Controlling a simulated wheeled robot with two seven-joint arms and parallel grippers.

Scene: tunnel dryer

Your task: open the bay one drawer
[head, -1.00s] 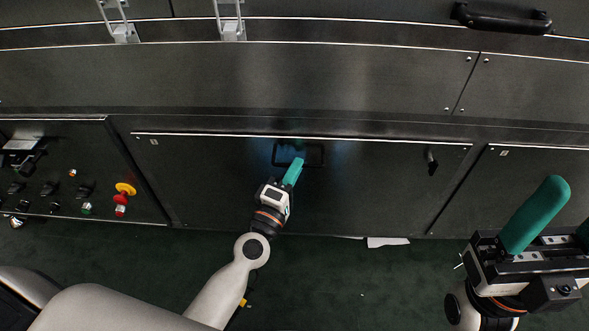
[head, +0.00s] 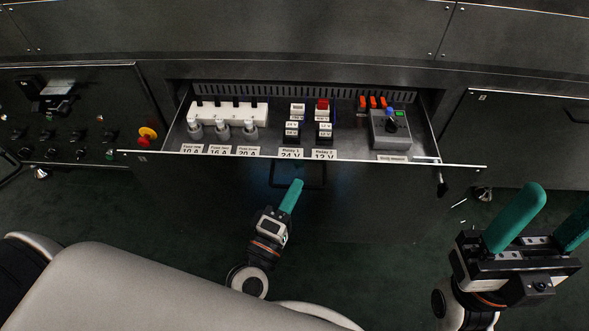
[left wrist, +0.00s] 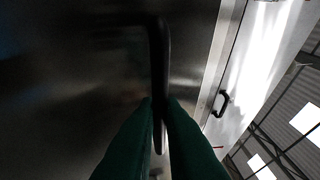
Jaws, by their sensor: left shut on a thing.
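The bay one drawer (head: 225,185) is pulled out from the dark cabinet in the head view, and its inside shows from above. My left gripper (head: 296,184) is shut on the black drawer handle (head: 313,175) at the middle of the drawer front. In the left wrist view the green fingers (left wrist: 160,112) close on both sides of the handle bar (left wrist: 159,60). My right gripper (head: 541,218) is at the lower right of the head view, with its green fingers apart and nothing seen between them.
The drawer holds a white fuse block (head: 228,112), several relays (head: 323,122) and a grey device (head: 390,128). A control panel (head: 75,130) with a red and yellow knob (head: 147,135) is at left. A black latch (head: 441,184) is at the drawer's right. Dark green floor lies below.

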